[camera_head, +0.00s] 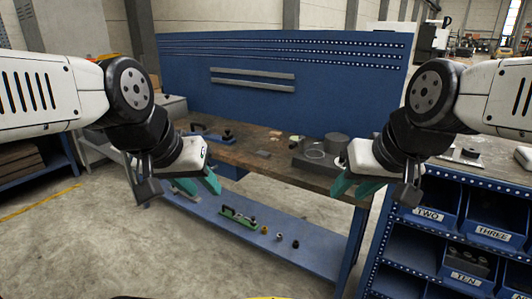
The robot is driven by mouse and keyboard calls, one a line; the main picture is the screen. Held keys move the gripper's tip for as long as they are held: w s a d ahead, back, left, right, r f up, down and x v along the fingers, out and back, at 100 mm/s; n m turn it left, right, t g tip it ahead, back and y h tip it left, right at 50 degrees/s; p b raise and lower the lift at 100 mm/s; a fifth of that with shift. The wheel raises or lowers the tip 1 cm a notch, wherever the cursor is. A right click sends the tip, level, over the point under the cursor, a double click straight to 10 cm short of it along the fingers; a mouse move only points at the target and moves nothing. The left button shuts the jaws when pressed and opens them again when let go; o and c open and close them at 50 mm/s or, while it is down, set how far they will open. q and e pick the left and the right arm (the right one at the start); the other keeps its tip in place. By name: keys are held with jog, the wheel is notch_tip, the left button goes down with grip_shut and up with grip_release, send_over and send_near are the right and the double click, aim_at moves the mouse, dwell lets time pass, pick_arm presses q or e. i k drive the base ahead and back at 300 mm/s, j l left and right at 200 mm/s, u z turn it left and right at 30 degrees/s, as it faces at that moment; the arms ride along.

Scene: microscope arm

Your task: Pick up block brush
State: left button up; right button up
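I cannot tell for sure which thing is the block brush. A small brown block-like piece (275,134) lies on the wooden top of the workbench (262,160), near its middle, too small to identify. A low blue tool (213,136) lies at the left part of the bench top. My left gripper (195,187), with teal fingers, hangs in front of the bench's left part, fingers apart and empty. My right gripper (355,187), also teal, hangs at the bench's right end, fingers apart and empty. Neither touches anything that I can see.
A grey round part (336,142) stands at the bench's right. A green tool (238,217) and several small parts lie on the blue lower shelf (308,254). A blue back panel (340,80) rises behind. A rack with labelled blue bins (430,214) stands right. Floor is clear front left.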

aim_at(276, 135)
jog(key=i+j+z, duration=0.2)
jog(key=i+j, duration=0.15)
jog(key=i, duration=0.15)
jog(key=i+j+z, duration=0.2)
jog(key=i+j, duration=0.25)
jog(key=i+j+z, duration=0.2)
jog(key=i+j, duration=0.3)
jog(key=i+j+z, duration=0.2)
jog(key=i+j, duration=0.25)
jog(key=j, duration=0.15)
jog(key=i+j+z, duration=0.2)
jog(key=i+j, duration=0.2)
jog(key=j, duration=0.2)
